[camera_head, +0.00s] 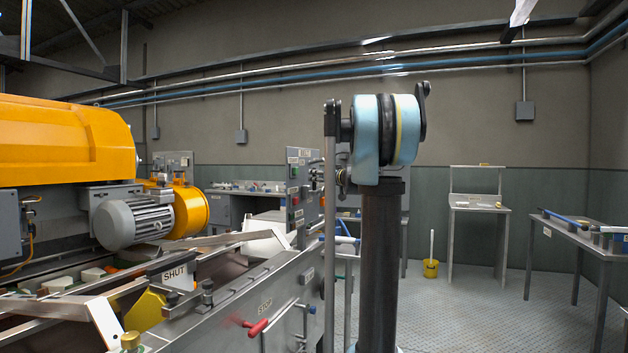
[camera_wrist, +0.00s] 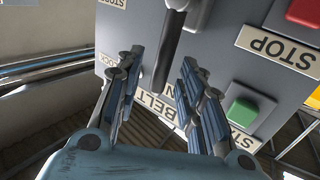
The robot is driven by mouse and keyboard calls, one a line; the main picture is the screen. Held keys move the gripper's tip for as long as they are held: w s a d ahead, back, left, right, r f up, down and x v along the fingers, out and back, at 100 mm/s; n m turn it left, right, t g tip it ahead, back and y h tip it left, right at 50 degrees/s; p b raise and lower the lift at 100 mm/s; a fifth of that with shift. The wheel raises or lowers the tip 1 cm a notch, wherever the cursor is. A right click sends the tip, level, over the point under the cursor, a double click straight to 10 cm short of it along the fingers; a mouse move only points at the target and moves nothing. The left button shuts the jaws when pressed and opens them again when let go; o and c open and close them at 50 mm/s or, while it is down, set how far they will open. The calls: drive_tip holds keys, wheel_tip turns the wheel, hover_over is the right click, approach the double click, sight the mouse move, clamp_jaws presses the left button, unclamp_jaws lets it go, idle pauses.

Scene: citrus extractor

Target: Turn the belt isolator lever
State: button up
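The belt isolator lever (camera_wrist: 171,50) is a dark bar on a grey control panel in the wrist view. It hangs from a hub at the top edge of the picture, and its free end lies between my fingers. My gripper (camera_wrist: 162,66) is open, with one blue-grey finger on each side of the lever. I cannot tell whether either finger touches it. A label reading BELT (camera_wrist: 156,106) is partly hidden behind the right finger. In the head view the control panel (camera_head: 293,183) stands left of my arm, which hides most of my gripper.
A red button (camera_wrist: 306,12) by a STOP label and a green button (camera_wrist: 246,110) sit right of the lever, the green one close to my right finger. A red-handled lever (camera_head: 258,328) juts from the machine's side (camera_head: 284,290). Floor on the right is open before the tables.

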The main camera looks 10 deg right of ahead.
sight(314, 190)
drive_tip(key=shift+x, duration=1.5)
clamp_jaws()
